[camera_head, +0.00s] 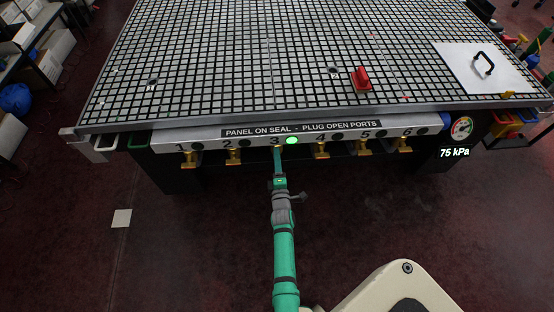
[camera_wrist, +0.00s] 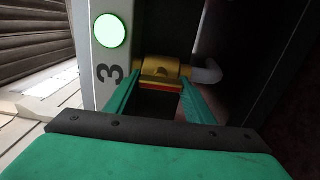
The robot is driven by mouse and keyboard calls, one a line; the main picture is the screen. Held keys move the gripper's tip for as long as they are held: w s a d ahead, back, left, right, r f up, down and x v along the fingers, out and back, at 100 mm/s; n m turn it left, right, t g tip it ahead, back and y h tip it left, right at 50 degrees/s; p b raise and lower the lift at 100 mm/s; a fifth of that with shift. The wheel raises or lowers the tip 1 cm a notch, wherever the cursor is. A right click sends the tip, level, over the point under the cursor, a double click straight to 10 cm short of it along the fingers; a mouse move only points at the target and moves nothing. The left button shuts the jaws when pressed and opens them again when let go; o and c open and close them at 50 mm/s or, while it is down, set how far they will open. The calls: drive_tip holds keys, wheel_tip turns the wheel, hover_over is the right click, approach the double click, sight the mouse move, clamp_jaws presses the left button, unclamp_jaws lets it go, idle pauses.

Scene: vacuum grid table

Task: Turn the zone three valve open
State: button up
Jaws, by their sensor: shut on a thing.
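The zone three valve (camera_wrist: 160,68) is yellow with a red strip on its handle, next to the black number 3 in the wrist view. My gripper (camera_wrist: 161,88) has its two green fingers on either side of the handle, shut on it. In the head view my gripper (camera_head: 279,157) reaches the front rail (camera_head: 200,136) under the number 3 and hides this valve. The zone three lamp (camera_wrist: 111,31) glows green; it also shows in the head view (camera_head: 292,140). The lamps of the other zones are dark.
Other yellow valves hang to the left (camera_head: 233,156) and right (camera_head: 321,150). A gauge (camera_head: 461,128) above a 75 kPa display (camera_head: 454,153) is at the right. A red block (camera_head: 361,79) and a white panel (camera_head: 482,68) with a black handle are on the grid table (camera_head: 220,70).

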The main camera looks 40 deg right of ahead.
drive_tip(key=shift+f, duration=0.1)
drive_tip(key=o, duration=1.1)
drive_tip(key=shift+c, duration=0.2)
drive_tip(key=v, duration=1.1)
drive_tip(key=shift+a, duration=0.1)
